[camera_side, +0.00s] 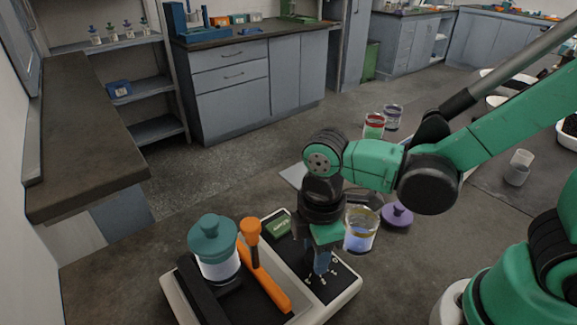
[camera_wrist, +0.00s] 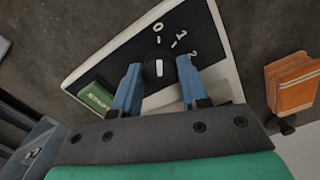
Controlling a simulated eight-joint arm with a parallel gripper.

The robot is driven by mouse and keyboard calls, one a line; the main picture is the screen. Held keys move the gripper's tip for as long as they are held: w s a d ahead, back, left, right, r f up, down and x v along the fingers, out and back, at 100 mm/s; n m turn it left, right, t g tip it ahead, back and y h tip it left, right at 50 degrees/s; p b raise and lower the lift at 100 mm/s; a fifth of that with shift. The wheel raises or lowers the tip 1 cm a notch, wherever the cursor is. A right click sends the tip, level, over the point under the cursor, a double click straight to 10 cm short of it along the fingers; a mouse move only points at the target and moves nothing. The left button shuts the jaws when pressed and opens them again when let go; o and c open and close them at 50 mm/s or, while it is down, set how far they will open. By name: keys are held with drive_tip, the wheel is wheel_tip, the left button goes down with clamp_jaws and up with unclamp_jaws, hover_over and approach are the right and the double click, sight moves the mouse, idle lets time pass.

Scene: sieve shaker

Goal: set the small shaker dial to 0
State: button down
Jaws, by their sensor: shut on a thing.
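The small shaker dial (camera_wrist: 159,68) is a round black knob with a white pointer bar on the shaker's dark panel. The pointer stands upright in the wrist view, roughly in line with the 0 mark (camera_wrist: 157,27). The 1 and 2 marks lie to its upper right. My gripper (camera_wrist: 159,70) has its two blue fingers on either side of the dial, shut on it. In the side view my gripper (camera_side: 321,265) reaches down to the right part of the shaker (camera_side: 347,292), and its fingers hide the dial there.
A teal-lidded jar (camera_side: 214,250) and an orange clamp (camera_side: 265,276) stand on the shaker's left part. A green display (camera_side: 278,226) is on the panel. A glass jar (camera_side: 361,229) and a purple lid (camera_side: 397,214) are close to the right of my gripper.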

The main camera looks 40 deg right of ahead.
idle(0.4)
drive_tip(key=shift+c, duration=2.3)
unclamp_jaws()
drive_tip(key=shift+r, duration=2.8)
drive_tip(key=w+d+r+m+t, duration=0.3)
drive_tip(key=d+m+t, duration=0.4)
drive_tip(key=d+m, duration=0.4)
drive_tip(key=shift+m, duration=1.2)
